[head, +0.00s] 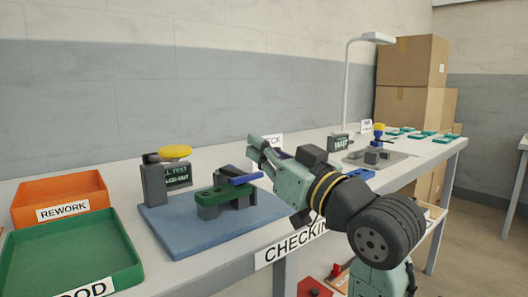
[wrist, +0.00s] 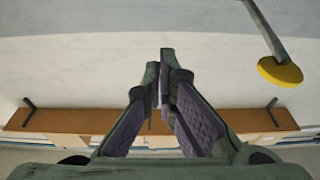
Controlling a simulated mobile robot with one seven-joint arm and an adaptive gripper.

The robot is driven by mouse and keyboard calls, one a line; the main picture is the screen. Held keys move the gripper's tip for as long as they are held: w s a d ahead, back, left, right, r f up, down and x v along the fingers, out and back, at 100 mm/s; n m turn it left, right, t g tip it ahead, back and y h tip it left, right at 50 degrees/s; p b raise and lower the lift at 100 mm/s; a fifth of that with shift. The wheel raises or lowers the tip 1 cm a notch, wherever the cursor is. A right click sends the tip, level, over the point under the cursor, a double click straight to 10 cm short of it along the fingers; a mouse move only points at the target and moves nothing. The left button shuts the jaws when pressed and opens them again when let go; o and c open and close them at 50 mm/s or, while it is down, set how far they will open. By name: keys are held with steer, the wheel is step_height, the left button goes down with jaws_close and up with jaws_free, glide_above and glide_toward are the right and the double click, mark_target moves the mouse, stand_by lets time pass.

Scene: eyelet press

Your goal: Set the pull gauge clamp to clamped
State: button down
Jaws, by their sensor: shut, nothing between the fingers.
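The pull gauge (head: 154,186) is a dark grey post unit with a yellow disc (head: 175,152) on top and a small dark display (head: 178,175) on its face. It stands on a blue base (head: 175,236). In front of it is a green clamp body (head: 208,199) with a blue lever (head: 246,179) pointing right and tilted slightly up. My gripper (head: 264,148) is shut and empty, above and to the right of the lever, apart from it. In the wrist view my gripper (wrist: 159,80) has its fingertips together; a yellow disc (wrist: 281,73) on a grey bar shows at upper right.
An orange REWORK tray (head: 60,198) and a green tray (head: 70,250) stand at left. Behind my arm are a grey press plate (head: 392,162), a lamp (head: 372,38) and teal parts (head: 425,134). Cardboard boxes (head: 410,62) stand at the far right.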

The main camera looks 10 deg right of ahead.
steer(key=f+v, duration=0.1)
steer(key=v, duration=0.8)
steer(key=shift+w, duration=0.15)
steer(key=shift+d, duration=0.1)
